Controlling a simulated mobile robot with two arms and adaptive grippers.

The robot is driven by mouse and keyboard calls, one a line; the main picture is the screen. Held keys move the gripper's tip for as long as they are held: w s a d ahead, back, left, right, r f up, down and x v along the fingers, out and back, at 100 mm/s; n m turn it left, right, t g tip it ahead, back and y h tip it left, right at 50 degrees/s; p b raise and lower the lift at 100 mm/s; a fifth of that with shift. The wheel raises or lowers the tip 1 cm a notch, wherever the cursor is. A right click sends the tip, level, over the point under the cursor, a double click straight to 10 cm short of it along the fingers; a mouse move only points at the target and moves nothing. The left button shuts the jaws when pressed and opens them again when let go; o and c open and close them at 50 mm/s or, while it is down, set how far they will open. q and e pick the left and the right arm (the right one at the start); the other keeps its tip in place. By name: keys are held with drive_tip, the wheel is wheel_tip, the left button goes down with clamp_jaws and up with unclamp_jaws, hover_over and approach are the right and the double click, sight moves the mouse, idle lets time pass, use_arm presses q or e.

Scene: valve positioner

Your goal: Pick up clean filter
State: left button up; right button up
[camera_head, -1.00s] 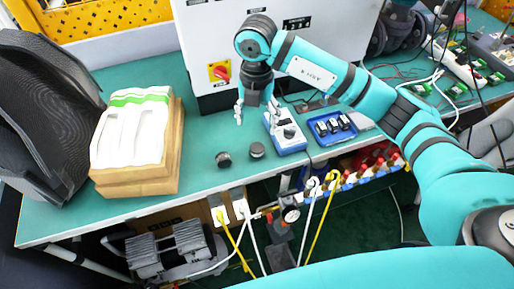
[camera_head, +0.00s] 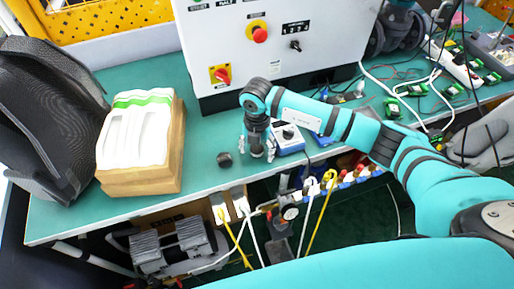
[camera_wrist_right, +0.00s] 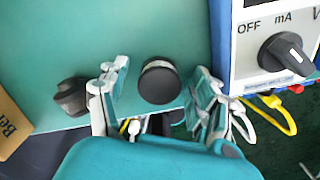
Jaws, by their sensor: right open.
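Two small dark round pieces that look like filters are on the teal table; I cannot tell which is the clean one. One dark piece (camera_wrist_right: 159,80) lies between the fingers of my right gripper (camera_head: 257,156) and is mostly hidden by it in the head view. In the right wrist view my right gripper (camera_wrist_right: 158,72) is open, with a finger on each side of this piece and a gap to both. The other dark piece (camera_head: 224,159) stands to the left; it also shows in the wrist view (camera_wrist_right: 70,96). My left gripper is not in view.
A blue and white meter (camera_head: 289,140) stands close to the right of my gripper. A white and green stack on a cardboard box (camera_head: 140,178) is at left. A control cabinet (camera_head: 270,45) stands behind. The table's front edge is near.

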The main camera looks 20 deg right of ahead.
drive_tip(key=c, duration=1)
drive_tip(key=shift+c, duration=0.2)
